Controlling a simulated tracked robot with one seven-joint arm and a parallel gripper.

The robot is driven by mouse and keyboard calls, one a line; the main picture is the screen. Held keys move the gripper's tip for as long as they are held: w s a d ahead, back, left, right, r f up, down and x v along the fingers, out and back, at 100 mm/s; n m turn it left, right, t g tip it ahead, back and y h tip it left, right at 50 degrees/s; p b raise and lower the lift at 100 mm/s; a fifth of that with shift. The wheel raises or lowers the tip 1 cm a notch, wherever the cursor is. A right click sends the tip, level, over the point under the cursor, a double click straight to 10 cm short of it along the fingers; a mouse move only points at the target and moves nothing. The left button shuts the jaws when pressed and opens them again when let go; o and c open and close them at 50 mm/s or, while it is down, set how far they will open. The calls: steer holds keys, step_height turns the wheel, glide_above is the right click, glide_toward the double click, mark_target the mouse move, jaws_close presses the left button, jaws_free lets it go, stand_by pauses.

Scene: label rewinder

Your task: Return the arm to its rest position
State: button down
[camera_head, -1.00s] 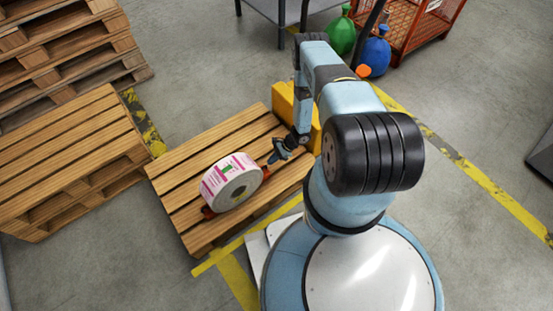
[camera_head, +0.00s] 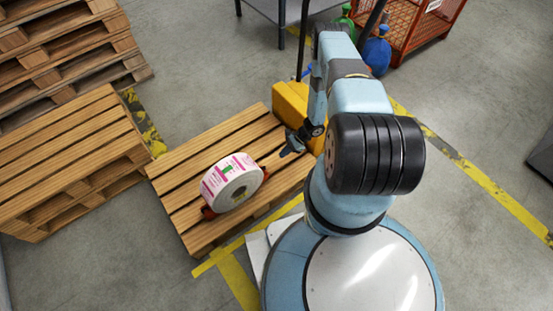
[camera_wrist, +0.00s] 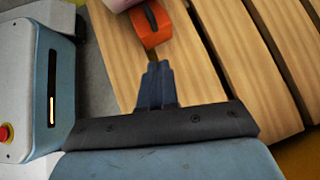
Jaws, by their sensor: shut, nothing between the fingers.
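My gripper (camera_head: 287,151) is above the right part of a wooden pallet (camera_head: 183,189), to the right of a label roll. It is shut and empty; in the wrist view its fingers (camera_wrist: 154,76) are pressed together. The label roll (camera_head: 215,179), white with pink and green print, stands on edge on the pallet, with red-orange supports (camera_head: 207,213) at its base. In the wrist view one orange support (camera_wrist: 150,27) shows just beyond my fingertips, with part of the roll (camera_wrist: 121,4) at the top edge. I cannot tell the exact gap there.
A yellow pallet-truck body (camera_head: 290,105) stands at the pallet's far right end. Stacked pallets (camera_head: 70,165) are on the left. An orange wire cage (camera_head: 425,30) and a blue bottle (camera_head: 376,55) are at the back.

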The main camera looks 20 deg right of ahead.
steer(key=shift+v, duration=2.7)
